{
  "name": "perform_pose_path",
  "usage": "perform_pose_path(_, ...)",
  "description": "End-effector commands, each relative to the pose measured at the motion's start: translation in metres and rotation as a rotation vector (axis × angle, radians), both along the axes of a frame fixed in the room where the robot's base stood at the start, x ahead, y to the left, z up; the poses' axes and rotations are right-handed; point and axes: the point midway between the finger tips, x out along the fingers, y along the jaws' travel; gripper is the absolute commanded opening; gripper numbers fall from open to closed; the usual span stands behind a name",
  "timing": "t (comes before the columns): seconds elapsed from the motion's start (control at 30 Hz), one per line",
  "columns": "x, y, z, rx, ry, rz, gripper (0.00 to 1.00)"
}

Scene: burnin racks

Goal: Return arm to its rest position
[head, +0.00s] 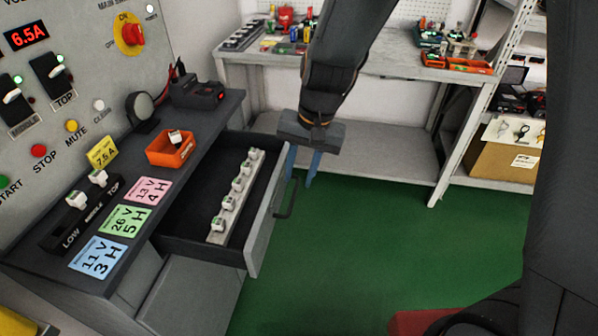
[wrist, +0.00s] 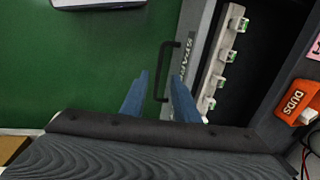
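My gripper (head: 299,178) hangs with its two blue fingers pointing down, just outside the front of the open drawer (head: 268,225). The fingers are apart and hold nothing that I can see. In the wrist view, the gripper (wrist: 158,76) has the drawer's dark handle (wrist: 165,72) showing in the gap between the fingers. I cannot tell how far below the fingertips the handle is. The drawer is pulled out and holds a pale strip (head: 240,190) with several small white and green parts.
An orange bin (head: 172,150) with a white part stands on the bench top beside coloured cards. A control panel (head: 70,60) rises at left. A workbench (head: 385,65) with tools is behind the arm, shelving at right. Green floor (head: 370,240) is open right of the drawer.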

Motion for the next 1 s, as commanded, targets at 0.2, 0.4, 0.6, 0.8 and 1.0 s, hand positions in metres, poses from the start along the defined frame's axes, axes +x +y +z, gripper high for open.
perform_pose_path(0.2, -0.017, -0.054, 0.012, -0.043, -0.012, 0.035, 0.28)
perform_pose_path(0.4, -0.067, -0.144, 0.027, -0.131, -0.017, 0.122, 0.28)
perform_pose_path(0.6, -0.103, -0.186, 0.031, -0.182, -0.005, 0.18, 0.28)
perform_pose_path(0.8, -0.107, -0.19, 0.031, -0.187, -0.003, 0.19, 0.28)
perform_pose_path(1.0, -0.106, -0.189, 0.031, -0.186, -0.004, 0.189, 0.28)
